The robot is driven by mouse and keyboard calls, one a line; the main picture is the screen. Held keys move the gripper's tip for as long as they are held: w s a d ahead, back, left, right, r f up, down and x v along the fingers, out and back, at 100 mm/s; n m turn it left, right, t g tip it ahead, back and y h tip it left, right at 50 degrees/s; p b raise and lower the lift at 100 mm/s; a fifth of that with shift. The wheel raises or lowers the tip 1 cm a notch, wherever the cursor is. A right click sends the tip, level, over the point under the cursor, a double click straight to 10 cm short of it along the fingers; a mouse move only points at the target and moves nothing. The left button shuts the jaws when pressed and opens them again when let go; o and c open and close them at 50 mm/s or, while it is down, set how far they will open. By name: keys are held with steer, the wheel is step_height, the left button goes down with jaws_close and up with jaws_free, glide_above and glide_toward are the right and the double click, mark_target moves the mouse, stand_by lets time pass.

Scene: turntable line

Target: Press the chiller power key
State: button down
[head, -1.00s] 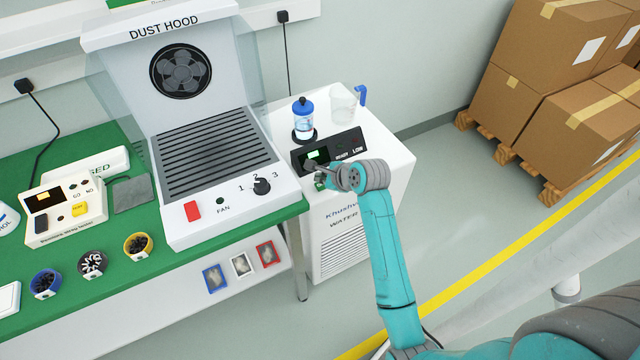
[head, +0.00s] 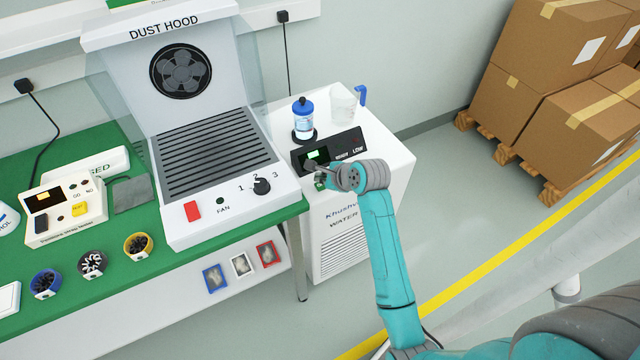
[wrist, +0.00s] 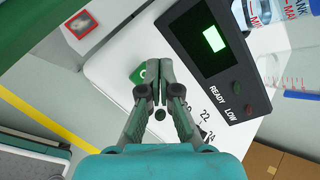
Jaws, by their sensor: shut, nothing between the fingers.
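The chiller (head: 388,170) is a white box to the right of the bench, with a dark panel (head: 345,145) and a lit green display (head: 317,154). The green power key (wrist: 137,74), with a white mark, shows on the chiller's white top in the wrist view, partly hidden by my fingers. My gripper (wrist: 158,64) is shut and empty, its fingertips over or beside the key's right edge. I cannot tell whether they touch it. In the head view my gripper (head: 316,168) is at the panel's front edge and hides part of that area.
A blue-capped bottle (head: 303,120) and a clear jug (head: 343,104) stand behind the panel. Numbers 22 and 24 (wrist: 208,125) show right of my fingers. The dust hood (head: 230,205) stands close on the left. Boxes (head: 570,110) stand on a pallet at the right.

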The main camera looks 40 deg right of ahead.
mark_target(322, 187)
steer(key=shift+f, duration=0.15)
steer(key=shift+f, duration=0.3)
steer(key=shift+f, duration=0.35)
stand_by(0.6)
steer(key=shift+r, duration=0.85)
steer(key=shift+r, duration=0.1)
step_height(322, 187, up, 6)
steer(key=shift+f, duration=0.1)
stand_by(0.4)
steer(key=shift+s, duration=0.1)
stand_by(0.4)
